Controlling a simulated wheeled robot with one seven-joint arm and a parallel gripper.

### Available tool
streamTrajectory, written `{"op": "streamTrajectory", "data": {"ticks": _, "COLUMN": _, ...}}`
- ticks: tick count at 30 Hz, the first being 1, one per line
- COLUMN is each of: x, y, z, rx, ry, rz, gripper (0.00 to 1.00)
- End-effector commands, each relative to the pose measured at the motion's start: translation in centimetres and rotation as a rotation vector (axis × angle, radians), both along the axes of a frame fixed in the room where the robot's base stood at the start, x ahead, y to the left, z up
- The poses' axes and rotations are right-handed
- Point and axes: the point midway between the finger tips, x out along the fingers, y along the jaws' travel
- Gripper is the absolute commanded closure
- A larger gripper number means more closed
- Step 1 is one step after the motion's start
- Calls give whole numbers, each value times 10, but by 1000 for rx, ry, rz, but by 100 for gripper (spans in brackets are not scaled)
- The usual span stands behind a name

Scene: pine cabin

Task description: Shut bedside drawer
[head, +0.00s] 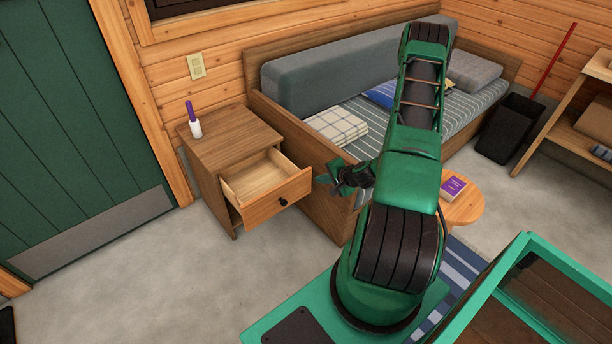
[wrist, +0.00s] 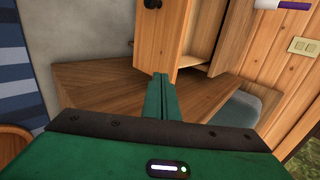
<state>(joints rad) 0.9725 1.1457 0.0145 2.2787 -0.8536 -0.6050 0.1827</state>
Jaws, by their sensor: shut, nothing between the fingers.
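The bedside cabinet (head: 222,139) stands against the wooden wall beside the bed. Its drawer (head: 279,203) is pulled out and empty, with a dark round knob (head: 283,202) on its front. The drawer also shows in the wrist view (wrist: 176,35), with the knob (wrist: 152,4) at the top. My gripper (head: 322,179) is shut and empty, just right of the drawer front near the bed's end. In the wrist view the closed fingers (wrist: 161,82) point toward the drawer's side edge; I cannot tell whether they touch it.
A white bottle with a purple top (head: 194,122) stands on the cabinet. The wooden bed (head: 337,209) is close on the right. A small round table (head: 464,208) holds a purple book. Grey floor (head: 190,265) is clear before the cabinet. A green door (head: 75,130) is at left.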

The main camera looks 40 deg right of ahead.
Motion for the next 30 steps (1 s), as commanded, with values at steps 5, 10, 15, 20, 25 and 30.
{"op": "streamTrajectory", "data": {"ticks": 5, "x": 26, "y": 3, "z": -24, "rx": 1, "ry": -1, "rz": 5, "gripper": 100}}
{"op": "streamTrajectory", "data": {"ticks": 10, "x": 51, "y": 2, "z": -35, "rx": -3, "ry": -2, "rz": 4, "gripper": 100}}
{"op": "streamTrajectory", "data": {"ticks": 15, "x": 70, "y": 3, "z": -35, "rx": -1, "ry": -2, "rz": 4, "gripper": 100}}
{"op": "streamTrajectory", "data": {"ticks": 20, "x": 77, "y": 4, "z": -35, "rx": 0, "ry": 0, "rz": 3, "gripper": 100}}
{"op": "streamTrajectory", "data": {"ticks": 25, "x": 78, "y": 3, "z": -35, "rx": 1, "ry": 0, "rz": 1, "gripper": 100}}
{"op": "streamTrajectory", "data": {"ticks": 30, "x": 78, "y": 3, "z": -35, "rx": 1, "ry": 0, "rz": 1, "gripper": 100}}
